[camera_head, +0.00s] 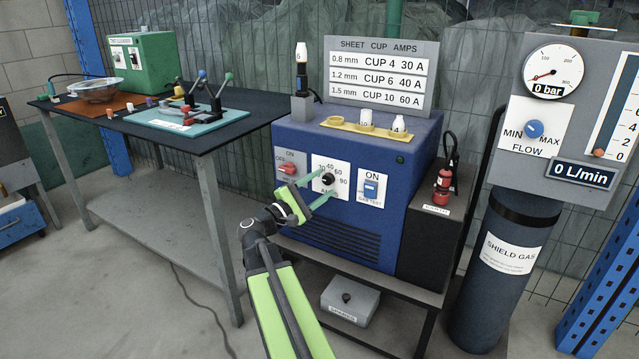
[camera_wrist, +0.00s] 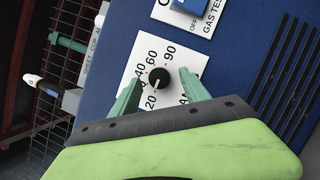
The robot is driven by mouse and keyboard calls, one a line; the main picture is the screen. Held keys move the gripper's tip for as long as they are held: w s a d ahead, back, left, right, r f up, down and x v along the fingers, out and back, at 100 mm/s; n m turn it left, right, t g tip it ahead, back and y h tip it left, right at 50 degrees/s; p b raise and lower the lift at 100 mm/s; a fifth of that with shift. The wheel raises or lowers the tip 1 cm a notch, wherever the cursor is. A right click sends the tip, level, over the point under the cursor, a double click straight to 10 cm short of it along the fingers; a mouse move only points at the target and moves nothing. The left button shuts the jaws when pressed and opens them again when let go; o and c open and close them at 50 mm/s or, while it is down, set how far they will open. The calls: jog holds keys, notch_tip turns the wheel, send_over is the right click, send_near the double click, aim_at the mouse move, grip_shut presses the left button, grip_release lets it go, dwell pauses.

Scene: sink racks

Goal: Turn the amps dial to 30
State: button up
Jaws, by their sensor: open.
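The amps dial (camera_head: 327,179) is a small black knob on a white plate on the front of the blue machine (camera_head: 425,135). In the wrist view the dial (camera_wrist: 159,77) has the marks 20, 40, 60 and 90 legible around it. Its white pointer line seems to face the low end near 20; the exact mark is hard to read. My green gripper (camera_head: 318,188) is in front of the plate. In the wrist view my gripper (camera_wrist: 158,90) is open, with one finger on each side of the knob. I cannot tell whether either finger touches it.
A red switch (camera_head: 288,168) is left of the dial plate and a blue gas test switch (camera_head: 371,188) is right of it. A sign (camera_head: 380,75) above lists 30 A for 0.8 mm. A workbench (camera_head: 190,130) stands left; a gas cylinder (camera_head: 500,270) stands right.

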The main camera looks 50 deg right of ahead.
jog(key=shift+d+r, duration=0.1)
jog(key=shift+d, duration=0.25)
